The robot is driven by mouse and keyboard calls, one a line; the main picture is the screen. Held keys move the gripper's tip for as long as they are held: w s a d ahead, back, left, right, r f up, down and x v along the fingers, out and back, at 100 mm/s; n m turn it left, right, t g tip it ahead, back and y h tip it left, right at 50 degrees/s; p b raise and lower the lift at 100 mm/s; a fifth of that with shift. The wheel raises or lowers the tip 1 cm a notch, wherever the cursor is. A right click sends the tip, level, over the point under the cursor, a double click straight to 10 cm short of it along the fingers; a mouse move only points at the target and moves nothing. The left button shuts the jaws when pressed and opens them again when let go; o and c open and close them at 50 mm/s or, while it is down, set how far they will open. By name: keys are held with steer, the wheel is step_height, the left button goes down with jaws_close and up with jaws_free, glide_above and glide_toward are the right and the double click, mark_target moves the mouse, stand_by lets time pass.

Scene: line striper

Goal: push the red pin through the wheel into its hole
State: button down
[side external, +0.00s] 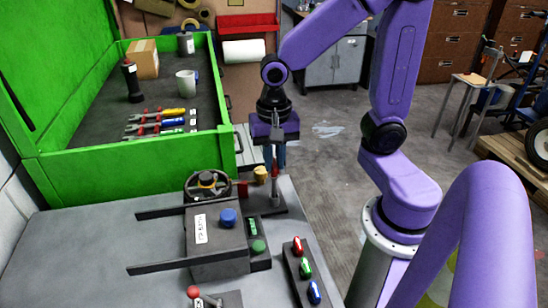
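A dark spoked wheel (207,186) with a yellow-brown hub sits at the back of the grey machine box (215,240). A red pin-like piece (298,246) lies at the top of a dark tray at the lower right. Another small red piece (242,188) stands just right of the wheel; I cannot tell which of the two is the pin. My gripper (274,190) points down to the right of the wheel, apart from it, with its fingers close together over a dark base. A thin reddish strip shows by the fingers; whether they grip anything is unclear. The pin's hole is not visible.
A yellow knob (261,173) stands close left of my fingers. A blue cap (228,217) tops the machine box. Green (305,267) and blue (314,292) pieces share the tray. A green-walled bin (130,155) with tools stands behind. The bench's left side is clear.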

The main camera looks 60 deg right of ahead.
steer(key=shift+r, duration=0.7)
stand_by(0.4)
steer(key=shift+r, duration=2.3)
steer(key=shift+w, duration=0.1)
